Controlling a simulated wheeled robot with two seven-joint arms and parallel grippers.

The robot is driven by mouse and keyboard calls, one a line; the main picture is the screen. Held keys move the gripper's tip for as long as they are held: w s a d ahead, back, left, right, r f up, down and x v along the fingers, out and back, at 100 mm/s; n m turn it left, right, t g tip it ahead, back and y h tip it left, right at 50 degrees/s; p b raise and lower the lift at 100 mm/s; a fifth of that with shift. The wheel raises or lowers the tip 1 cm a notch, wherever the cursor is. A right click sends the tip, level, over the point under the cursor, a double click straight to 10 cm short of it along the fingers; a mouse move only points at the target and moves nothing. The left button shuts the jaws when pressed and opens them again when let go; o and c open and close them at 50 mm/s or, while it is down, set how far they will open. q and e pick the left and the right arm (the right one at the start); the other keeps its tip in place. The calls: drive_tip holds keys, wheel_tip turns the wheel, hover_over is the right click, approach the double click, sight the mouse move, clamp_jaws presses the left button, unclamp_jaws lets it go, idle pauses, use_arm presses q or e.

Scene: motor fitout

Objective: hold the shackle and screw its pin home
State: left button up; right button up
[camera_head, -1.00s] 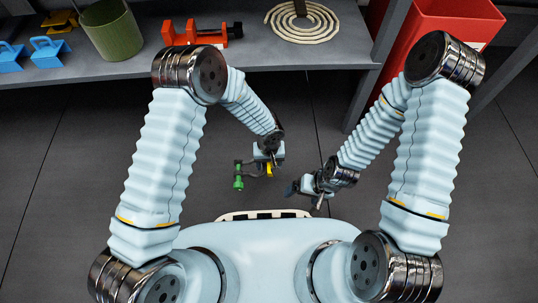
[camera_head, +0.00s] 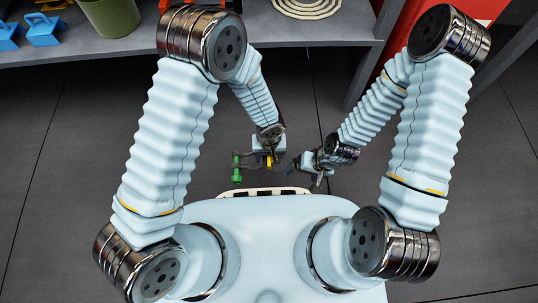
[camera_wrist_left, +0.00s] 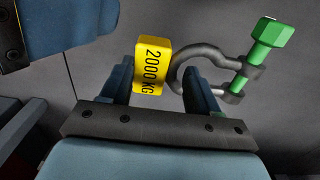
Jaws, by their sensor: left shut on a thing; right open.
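The dark grey shackle hangs in front of my left gripper (camera_head: 270,158), and its grey bow (camera_wrist_left: 187,62) shows in the left wrist view. Its yellow block (camera_wrist_left: 152,68), marked 2000 KG, sits between the shut left fingers. The green pin (camera_wrist_left: 258,55) passes through the upper eye and reaches the lower one. A length of green shank shows between its hexagonal head and the upper eye. In the head view the green pin (camera_head: 236,168) is on the shackle's left side. My right gripper (camera_head: 291,167) is open and empty, just right of the left gripper.
A grey shelf (camera_head: 300,30) runs across the back, holding blue pieces (camera_head: 44,30), a green bin (camera_head: 110,15) and a coiled rope (camera_head: 308,8). A red container (camera_head: 480,10) is at the back right. Open floor lies around the grippers.

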use_arm(q)
drive_tip(key=shift+w+d, duration=0.15)
drive_tip(key=shift+w, duration=2.4)
drive_tip(key=shift+w+d+b, duration=0.2)
drive_tip(key=shift+w+b, duration=0.4)
drive_tip(key=shift+w, duration=3.55)
wheel_tip(320, 180, down, 6)
drive_tip(key=b, duration=0.4)
drive_tip(key=shift+r+b, duration=0.15)
drive_tip(key=shift+b, duration=0.15)
drive_tip(key=shift+f, duration=0.35)
drive_tip(key=shift+f, duration=0.35)
